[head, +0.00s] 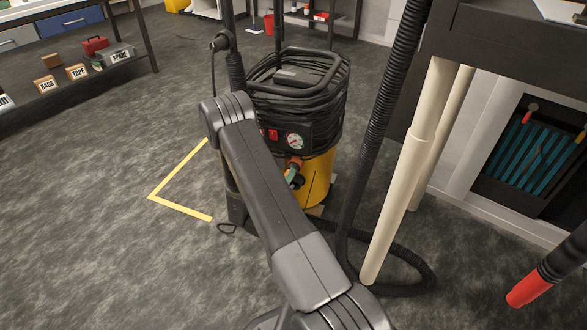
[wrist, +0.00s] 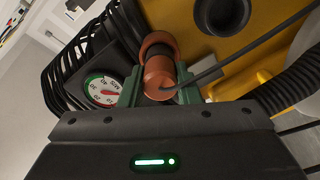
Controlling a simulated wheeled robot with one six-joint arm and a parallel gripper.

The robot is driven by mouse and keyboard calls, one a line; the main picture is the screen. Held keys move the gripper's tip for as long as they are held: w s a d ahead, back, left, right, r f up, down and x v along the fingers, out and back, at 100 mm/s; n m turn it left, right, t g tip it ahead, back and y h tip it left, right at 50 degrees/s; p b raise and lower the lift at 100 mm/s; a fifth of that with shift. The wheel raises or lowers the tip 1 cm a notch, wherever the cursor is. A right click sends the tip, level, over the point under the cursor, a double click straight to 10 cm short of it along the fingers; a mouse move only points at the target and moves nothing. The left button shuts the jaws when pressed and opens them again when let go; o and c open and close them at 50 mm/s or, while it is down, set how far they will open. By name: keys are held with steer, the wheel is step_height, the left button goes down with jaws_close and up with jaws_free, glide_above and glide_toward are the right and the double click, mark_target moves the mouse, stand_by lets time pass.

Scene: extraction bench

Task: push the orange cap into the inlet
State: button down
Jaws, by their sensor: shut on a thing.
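The orange cap (wrist: 160,78) sits between the two green fingers of my gripper (wrist: 158,92) in the wrist view. The gripper is shut on it. A thin black cord runs from the cap to the upper right. Just beyond the cap is an orange-brown ring (wrist: 157,37) with a dark band below it, on the yellow drum (wrist: 192,45). It looks like the inlet's collar, but I cannot tell how far the cap is in. In the head view, my gripper (head: 291,177) is at the yellow drum (head: 318,180), partly hidden by my arm.
A pressure gauge (wrist: 103,90) is close left of my gripper. A round black fitting (wrist: 223,14) is on the drum at right. A ribbed black hose (head: 378,120) and cream pipes (head: 400,180) stand right of the machine. Open floor (head: 110,230) lies left.

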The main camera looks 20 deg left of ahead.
steer(key=shift+s+a, duration=0.15)
steer(key=shift+s, duration=1.65)
steer(key=shift+s, duration=0.2)
steer(key=shift+f+b, duration=0.1)
steer(key=shift+b, duration=0.2)
step_height(320, 180, down, 9)
steer(key=b, duration=0.6)
steer(key=shift+w+f+b, duration=0.15)
steer(key=shift+w+b, duration=0.15)
steer(key=shift+b, duration=0.05)
steer(key=shift+w+d, duration=0.2)
steer(key=shift+w, duration=2.7)
stand_by(0.4)
steer(key=c, duration=1)
jaws_free()
